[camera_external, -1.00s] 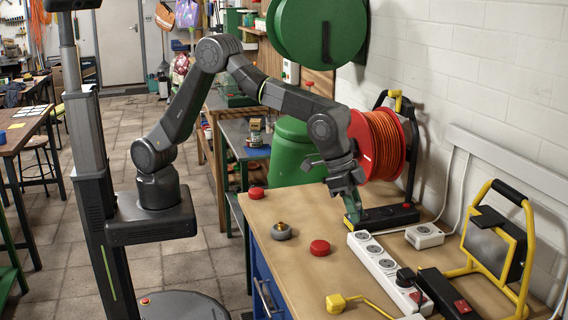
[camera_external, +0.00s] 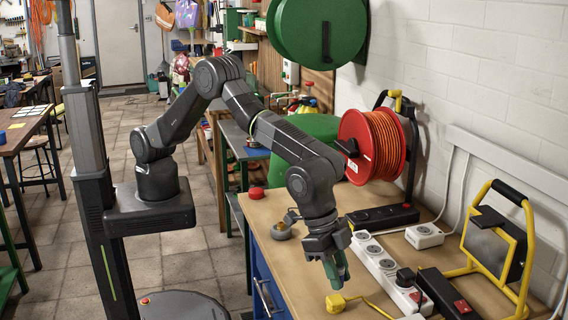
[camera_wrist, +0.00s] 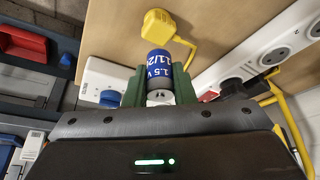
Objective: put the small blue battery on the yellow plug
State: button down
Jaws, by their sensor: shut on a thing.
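The small blue battery (camera_wrist: 158,64) is upright in the wrist view, marked "1.5 V", between the green fingers of my gripper (camera_wrist: 160,80). The gripper is shut on it. The yellow plug (camera_wrist: 160,27) shows just beyond the battery in the wrist view, with its yellow cord running to the right. In the external view the plug (camera_external: 336,304) lies near the front of the bench, and my gripper (camera_external: 338,268) points down above and slightly behind it. The battery is mostly hidden by the fingers there. Battery and plug look apart.
A white power strip (camera_external: 378,262) lies right of the gripper. A black adapter box (camera_external: 444,290) and a yellow-framed work lamp (camera_external: 500,240) stand further right. The orange cable reel (camera_external: 375,145) is behind. A red button (camera_external: 257,193) lies at the bench's back left.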

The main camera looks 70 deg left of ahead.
jog(key=shift+f+p, duration=0.35)
jog(key=shift+f, duration=1.35)
jog(key=shift+f, duration=0.2)
jog(key=c, duration=1.2)
grip_release()
jog(key=shift+r, duration=0.1)
jog(key=shift+r, duration=0.4)
jog(key=b+v, duration=0.2)
jog(key=v, duration=0.9)
jog(key=shift+r, duration=0.2)
jog(key=shift+a, duration=0.1)
